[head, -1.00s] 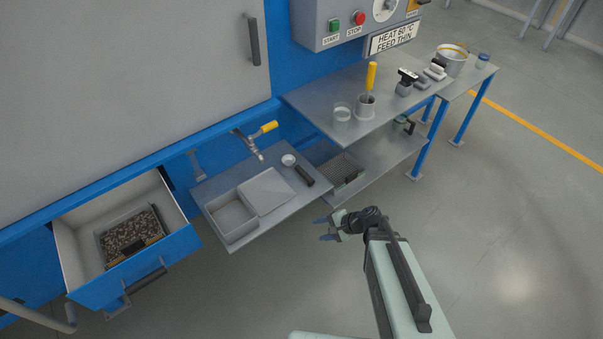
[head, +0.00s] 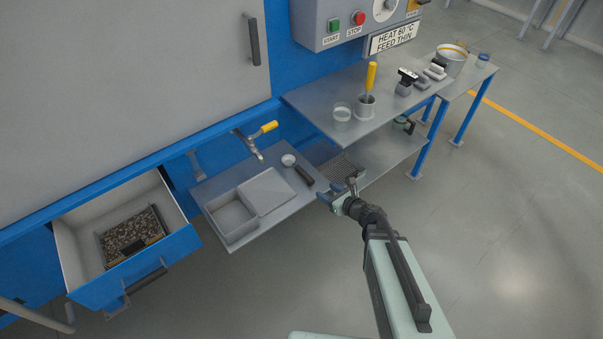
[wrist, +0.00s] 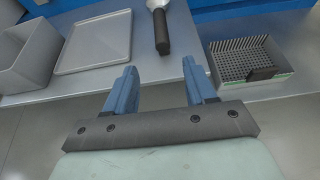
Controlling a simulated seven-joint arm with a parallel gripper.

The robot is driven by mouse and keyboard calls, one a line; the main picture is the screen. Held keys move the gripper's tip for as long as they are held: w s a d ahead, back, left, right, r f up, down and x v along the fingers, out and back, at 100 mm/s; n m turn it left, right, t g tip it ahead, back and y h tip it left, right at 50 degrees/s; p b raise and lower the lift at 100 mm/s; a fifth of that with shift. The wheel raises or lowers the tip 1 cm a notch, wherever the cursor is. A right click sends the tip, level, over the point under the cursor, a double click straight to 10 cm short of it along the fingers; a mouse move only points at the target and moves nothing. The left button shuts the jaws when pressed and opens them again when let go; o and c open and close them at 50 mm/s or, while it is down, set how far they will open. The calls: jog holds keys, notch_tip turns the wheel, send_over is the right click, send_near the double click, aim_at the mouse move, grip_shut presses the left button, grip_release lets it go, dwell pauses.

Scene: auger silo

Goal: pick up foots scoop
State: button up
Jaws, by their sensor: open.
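The scoop (head: 303,174) lies on the low metal shelf, with a small pale round bowl and a thick black handle. Its bowl points to the upper left in the head view and its handle toward the shelf's right end. In the wrist view the scoop's black handle (wrist: 162,32) lies ahead of the fingers, and its bowl is cut by the top edge. My gripper (head: 338,194) is open and empty at the shelf's front right corner. Its two blue fingers (wrist: 160,88) point toward the shelf, with the handle between their lines but apart from them.
A grey open bin (head: 232,222) and a flat tray (head: 266,190) stand left of the scoop. A tap with a yellow handle (head: 264,130) is above. An open drawer (head: 180,245) is at left.

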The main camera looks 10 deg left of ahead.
aim_at(307, 178)
jog(key=x, duration=0.8)
jog(key=shift+w, duration=0.15)
jog(key=shift+w+r+x, duration=0.1)
jog(key=shift+r+x, duration=0.05)
jog(key=shift+x, duration=0.75)
jog(key=shift+w+r+x, duration=0.1)
jog(key=shift+r+x, duration=0.05)
jog(key=shift+x, duration=0.75)
jog(key=shift+r+x, duration=0.15)
jog(key=shift+x, duration=0.75)
grip_shut()
